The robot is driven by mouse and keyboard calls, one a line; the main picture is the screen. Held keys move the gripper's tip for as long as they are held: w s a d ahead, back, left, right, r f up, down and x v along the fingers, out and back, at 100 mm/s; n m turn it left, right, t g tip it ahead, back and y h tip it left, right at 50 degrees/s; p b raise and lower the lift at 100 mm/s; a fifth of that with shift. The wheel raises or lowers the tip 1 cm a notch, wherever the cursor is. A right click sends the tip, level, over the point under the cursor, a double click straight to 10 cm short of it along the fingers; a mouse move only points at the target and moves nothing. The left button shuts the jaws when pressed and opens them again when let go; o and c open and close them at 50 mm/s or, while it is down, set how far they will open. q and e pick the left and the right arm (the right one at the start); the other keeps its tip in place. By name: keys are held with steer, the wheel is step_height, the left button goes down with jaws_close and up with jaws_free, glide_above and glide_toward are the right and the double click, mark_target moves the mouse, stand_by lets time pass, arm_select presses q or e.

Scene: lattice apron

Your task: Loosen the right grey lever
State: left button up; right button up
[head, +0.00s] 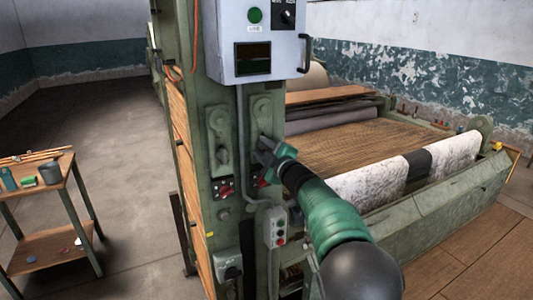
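The right grey lever (261,108) is on the green machine post, below the control box. Its round upper end shows, and its lower part runs down behind my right gripper. My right gripper (262,149) is at the lower part of this lever, its arm coming in from the lower right. The fingertips are dark and small against the post, so I cannot tell whether they are closed on the lever. The left grey lever (217,132) hangs roughly upright beside it, with nothing touching it. My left gripper is not in view.
A grey control box (262,42) with a green button and handle juts out above the levers. Red switches (223,188) and a small button box (277,227) sit below. The machine bed with rolls (370,185) lies right. A wooden side table (45,185) stands left on open floor.

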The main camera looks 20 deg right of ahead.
steer(key=s+b, duration=0.4)
steer(key=s, duration=1.2)
steer(key=shift+s+d, duration=0.3)
steer(key=shift+f, duration=0.1)
steer(key=s+a+f+m+g+h, duration=0.1)
steer(key=s+f+m+g, duration=0.15)
steer(key=f, duration=0.45)
steer(key=s+a+f+m+g, duration=0.1)
steer(key=a+f+m+g, duration=0.15)
steer(key=f, duration=0.45)
steer(key=s+a+f+m+g+h, duration=0.1)
steer(key=f+m+g, duration=0.15)
steer(key=f, duration=0.45)
steer(key=s+a+f+m+g, duration=0.2)
steer(key=s+a+f+g, duration=0.2)
steer(key=s+f, duration=0.4)
steer(key=s+a+f+m+g+y, duration=0.1)
steer(key=s+a+f+m+g, duration=0.2)
steer(key=s+f, duration=0.5)
steer(key=s+a+g, duration=0.1)
steer(key=s+a, duration=0.1)
steer(key=s, duration=0.1)
steer(key=shift+s+a+f, duration=0.2)
steer(key=shift+s+f, duration=0.15)
steer(key=shift+s, duration=0.05)
